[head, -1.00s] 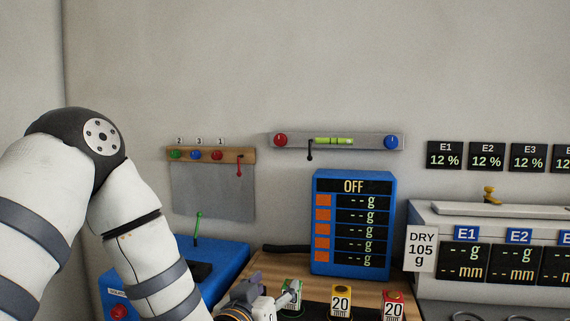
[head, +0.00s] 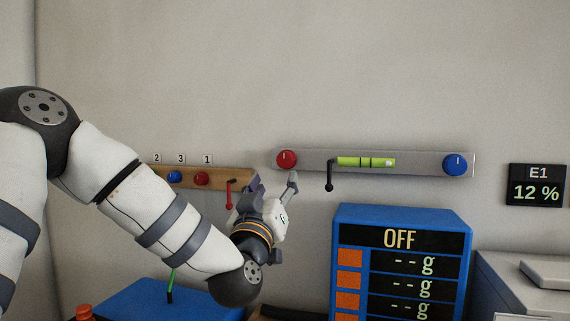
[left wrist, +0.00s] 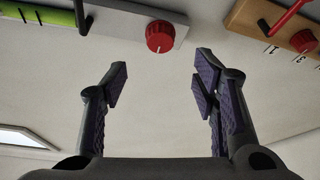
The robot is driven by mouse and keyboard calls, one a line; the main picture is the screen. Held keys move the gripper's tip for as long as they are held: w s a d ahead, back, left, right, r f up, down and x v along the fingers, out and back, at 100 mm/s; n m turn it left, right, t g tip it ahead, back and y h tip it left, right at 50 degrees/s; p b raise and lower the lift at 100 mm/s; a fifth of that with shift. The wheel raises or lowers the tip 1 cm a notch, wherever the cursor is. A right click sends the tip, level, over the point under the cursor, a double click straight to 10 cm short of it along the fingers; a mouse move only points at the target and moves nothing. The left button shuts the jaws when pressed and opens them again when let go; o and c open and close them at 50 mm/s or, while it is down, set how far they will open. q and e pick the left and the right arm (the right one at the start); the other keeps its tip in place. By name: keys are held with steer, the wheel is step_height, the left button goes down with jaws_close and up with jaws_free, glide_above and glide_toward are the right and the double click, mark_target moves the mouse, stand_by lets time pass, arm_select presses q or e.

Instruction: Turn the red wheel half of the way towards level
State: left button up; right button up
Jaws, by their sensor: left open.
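The red wheel (head: 286,159) is a round knob with a white mark near its top, at the left end of a grey wall bar (head: 420,161). The bar also carries a yellow-green level vial (head: 366,162) and a blue wheel (head: 455,164). The bar looks slightly tilted, its right end lower in the head view. My left gripper (head: 273,182) is open and empty, just below the red wheel. In the left wrist view the red wheel (left wrist: 160,36) lies beyond the gap between the open fingers (left wrist: 160,78), apart from both. My right gripper is out of view.
A wooden rail (head: 240,177) with a red knob (head: 202,178), a blue knob (head: 174,177) and a red lever (head: 230,194) is left of the bar. A blue display box (head: 345,216) reading OFF stands below.

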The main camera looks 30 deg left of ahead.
mark_target(285, 160)
arm_select(q)
steer(key=x, duration=0.9)
steer(key=shift+w+f, duration=0.1)
steer(key=c, duration=1.2)
steer(key=shift+o, duration=0.2)
steer(key=shift+n, duration=0.5)
steer(key=n+g+y, duration=0.1)
steer(key=n, duration=0.1)
steer(key=n+g+y, duration=0.1)
steer(key=n, duration=0.2)
steer(key=shift+d+n+y, duration=0.15)
steer(key=shift+n+y, duration=0.15)
steer(key=n+g, duration=0.1)
steer(key=n, duration=0.2)
steer(key=n+g, duration=0.1)
steer(key=n, duration=0.2)
steer(key=shift+d+r+n+g+y, duration=0.1)
steer(key=shift+r+n+g+y, duration=0.2)
steer(key=shift+y, duration=0.1)
steer(key=n+g, duration=0.1)
steer(key=n, duration=0.1)
steer(key=n+g, duration=0.1)
steer(key=n, duration=0.2)
steer(key=shift+r+h, duration=0.15)
steer(key=shift+h, duration=0.15)
steer(key=shift+r+n+g+h, duration=0.1)
steer(key=shift+n+g+h, duration=0.5)
steer(key=shift+n, duration=1.3)
